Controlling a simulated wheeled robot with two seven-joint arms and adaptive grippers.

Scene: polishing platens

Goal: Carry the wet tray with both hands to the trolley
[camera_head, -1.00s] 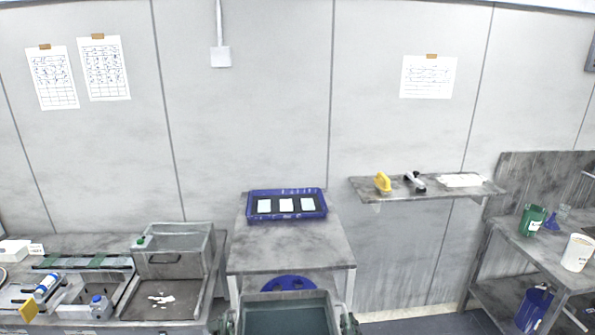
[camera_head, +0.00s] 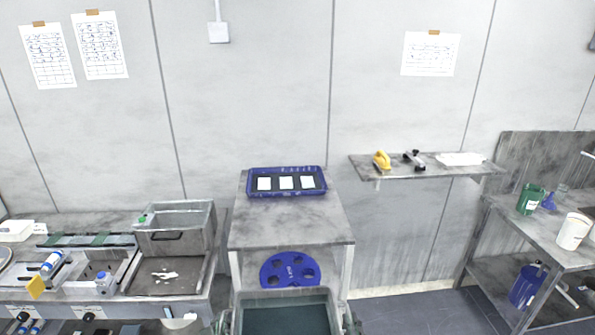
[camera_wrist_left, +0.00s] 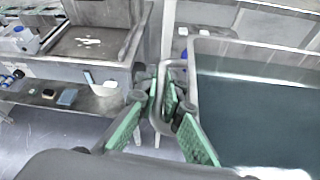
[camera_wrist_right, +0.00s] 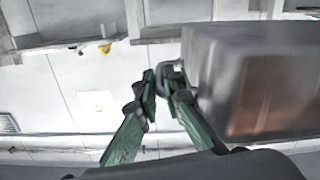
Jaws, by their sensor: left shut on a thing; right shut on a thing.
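The wet tray is a deep grey metal tray (camera_head: 285,294) with a dark teal inside, at the bottom centre of the head view. Its wall also shows in the right wrist view (camera_wrist_right: 245,75). My left gripper (camera_wrist_left: 168,105) is shut on the loop handle at the tray's left end. My right gripper (camera_wrist_right: 160,88) is shut on the handle at the other end. The tray looks about level, held in front of a grey stand (camera_head: 290,228). A blue tray (camera_head: 287,192) with white squares lies on the stand. I cannot tell which furniture is the trolley.
A blue disc with holes (camera_head: 290,258) is low in the stand. A wall shelf (camera_head: 400,172) and a two-level bench (camera_head: 520,232) are at right. Open floor (camera_head: 420,312) lies between.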

